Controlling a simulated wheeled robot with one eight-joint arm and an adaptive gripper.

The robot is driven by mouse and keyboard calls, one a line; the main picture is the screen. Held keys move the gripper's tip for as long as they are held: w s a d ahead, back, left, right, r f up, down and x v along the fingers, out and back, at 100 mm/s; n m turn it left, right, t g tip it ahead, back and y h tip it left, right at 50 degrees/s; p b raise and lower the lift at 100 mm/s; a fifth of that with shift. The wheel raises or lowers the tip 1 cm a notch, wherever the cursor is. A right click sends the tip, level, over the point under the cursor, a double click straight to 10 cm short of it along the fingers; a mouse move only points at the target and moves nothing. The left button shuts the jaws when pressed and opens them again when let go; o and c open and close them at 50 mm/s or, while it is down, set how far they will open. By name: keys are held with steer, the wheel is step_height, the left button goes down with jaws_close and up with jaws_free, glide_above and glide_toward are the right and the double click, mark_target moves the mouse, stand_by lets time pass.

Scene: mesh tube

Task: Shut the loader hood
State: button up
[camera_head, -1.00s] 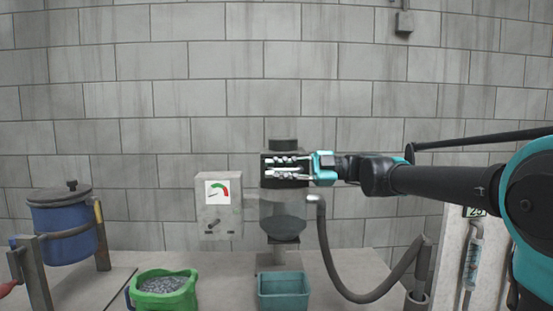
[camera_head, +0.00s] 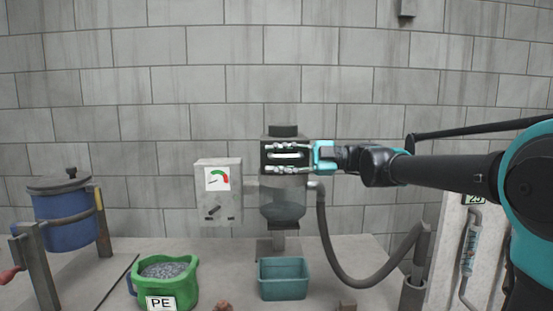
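The loader (camera_head: 283,194) stands against the wall in the middle, a clear cylinder with dark contents at its bottom. Its dark hood (camera_head: 283,130) sits on top with a round black cap; I cannot tell from here whether it is fully shut. My gripper (camera_head: 267,157) comes in from the right and is open in front of the hood's dark upper part. One finger is above and one below a pale horizontal bar (camera_head: 285,155), possibly a handle. I cannot tell whether the fingers touch it. The fingers and wrist hide part of the hood.
A grey box with a gauge (camera_head: 218,191) is left of the loader. A hose (camera_head: 345,285) loops to its right. Below are a teal bin (camera_head: 284,279) and a green bag of pellets marked PE (camera_head: 164,282). A blue drum (camera_head: 66,222) stands far left.

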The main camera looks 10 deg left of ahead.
steer(key=v, duration=1.2)
